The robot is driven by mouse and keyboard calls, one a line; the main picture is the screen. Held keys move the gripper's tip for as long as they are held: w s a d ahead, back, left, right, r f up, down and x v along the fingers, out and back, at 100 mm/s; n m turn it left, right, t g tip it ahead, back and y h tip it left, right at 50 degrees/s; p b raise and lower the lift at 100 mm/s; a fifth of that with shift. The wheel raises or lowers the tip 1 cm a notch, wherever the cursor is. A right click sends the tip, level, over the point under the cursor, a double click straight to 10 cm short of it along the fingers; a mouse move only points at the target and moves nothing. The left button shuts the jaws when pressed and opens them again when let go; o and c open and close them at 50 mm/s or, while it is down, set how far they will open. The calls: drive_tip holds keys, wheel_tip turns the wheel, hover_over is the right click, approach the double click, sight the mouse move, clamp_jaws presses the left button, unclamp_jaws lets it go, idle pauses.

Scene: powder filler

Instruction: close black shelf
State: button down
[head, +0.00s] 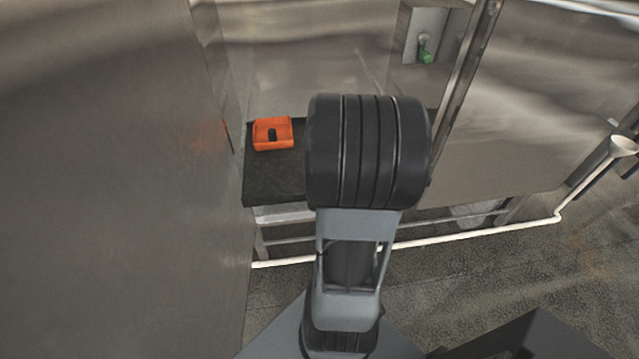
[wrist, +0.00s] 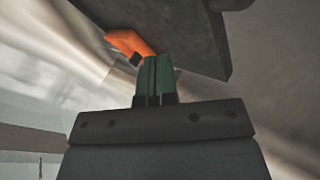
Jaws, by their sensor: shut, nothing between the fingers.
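The black shelf (head: 275,182) is a dark flat board standing out from the metal machine, left of centre in the head view. It also shows as a dark slab at the top of the wrist view (wrist: 185,28). An orange box (head: 260,146) sits on it with a small black object (head: 272,134) inside. My gripper (wrist: 157,62) shows in the wrist view with its green fingers together and nothing between them. The fingers overlap the shelf's edge in that picture; I cannot tell whether they touch it. My arm hides the gripper and the shelf's right part in the head view.
A tall metal panel (head: 110,180) fills the left side. A metal door or panel (head: 540,110) stands at the right. A white pipe (head: 480,233) runs low in front of the machine. A green knob (head: 425,52) is on the back box. The floor (head: 500,270) at lower right is mostly open.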

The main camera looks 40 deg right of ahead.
drive_tip(key=s+f+n+y+p, duration=0.2)
drive_tip(key=s+y, duration=0.1)
drive_tip(key=s, duration=0.1)
drive_tip(key=s+b+x, duration=0.1)
drive_tip(key=b+x, duration=0.2)
drive_tip(key=x, duration=0.6)
drive_tip(key=shift+w+a+f+y, duration=0.25)
drive_tip(key=shift+a+f+y, duration=0.15)
drive_tip(key=shift+a+f, duration=0.3)
drive_tip(key=shift+d, duration=0.2)
